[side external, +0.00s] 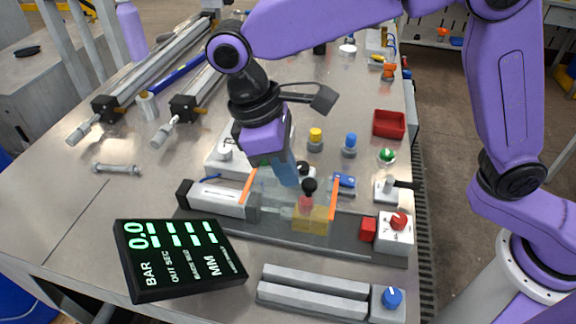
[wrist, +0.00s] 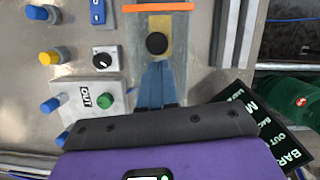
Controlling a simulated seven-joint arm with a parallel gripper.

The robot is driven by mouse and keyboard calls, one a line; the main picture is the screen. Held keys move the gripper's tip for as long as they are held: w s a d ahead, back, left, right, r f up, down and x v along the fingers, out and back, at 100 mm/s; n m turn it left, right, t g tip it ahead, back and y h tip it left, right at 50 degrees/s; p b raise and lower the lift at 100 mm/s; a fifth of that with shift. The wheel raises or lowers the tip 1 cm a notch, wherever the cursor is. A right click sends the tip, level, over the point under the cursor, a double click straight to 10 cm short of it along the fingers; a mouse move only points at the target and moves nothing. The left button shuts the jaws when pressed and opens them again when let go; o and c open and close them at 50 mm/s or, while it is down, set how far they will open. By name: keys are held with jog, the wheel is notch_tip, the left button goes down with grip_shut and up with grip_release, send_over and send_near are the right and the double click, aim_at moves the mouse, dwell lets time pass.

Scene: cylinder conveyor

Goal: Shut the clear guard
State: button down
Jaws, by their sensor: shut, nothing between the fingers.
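The clear guard (side external: 277,190) is a see-through cover with orange end edges, standing over the grey track in the side external view. One orange edge (wrist: 157,7) shows at the top of the wrist view. A black round knob (side external: 309,186) is at the guard; it also shows in the wrist view (wrist: 156,43). My gripper (side external: 290,182) has blue fingers, shut and empty, pointing down close beside the knob. In the wrist view the fingertips (wrist: 156,66) are just below the knob. I cannot tell whether they touch the knob or guard. A yellow block (side external: 312,218) sits under the guard.
A black display (side external: 180,258) reading 0.0 BAR lies at the front left. A box with a red knob (side external: 396,232) is at the track's right end. Grey rails (side external: 315,282) lie in front. Yellow (side external: 315,138) and blue (side external: 350,145) buttons and a red tray (side external: 389,124) are behind.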

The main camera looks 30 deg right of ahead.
aim_at(311, 190)
jog(key=shift+s+d, duration=0.1)
dwell(0.3)
jog(key=s+d, duration=0.5)
jog(key=shift+s+d, duration=0.4)
jog(key=shift+d, duration=0.05)
jog(key=shift+f, duration=0.1)
jog(key=w+a, duration=0.1)
jog(key=a+r, duration=0.1)
jog(key=w+a, duration=0.1)
jog(key=shift+w+a+r, duration=0.25)
jog(key=shift+w+a, duration=0.1)
jog(key=shift+a, duration=0.05)
jog(key=v, duration=0.9)
jog(key=shift+d+r, duration=0.15)
jog(key=shift+r, duration=0.1)
jog(key=s+d+f+y, duration=0.1)
jog(key=s+d+f, duration=0.3)
jog(key=d, duration=0.5)
jog(key=s+d+f+n+t+y, duration=0.1)
jog(key=s+d+f, duration=0.4)
jog(key=d, duration=0.4)
jog(key=s+d+f+t+y, duration=0.1)
jog(key=s+d+f, duration=0.3)
jog(key=d, duration=0.5)
jog(key=shift+s+f+n, duration=0.15)
jog(key=shift+s+n, duration=0.25)
jog(key=shift+s, duration=0.25)
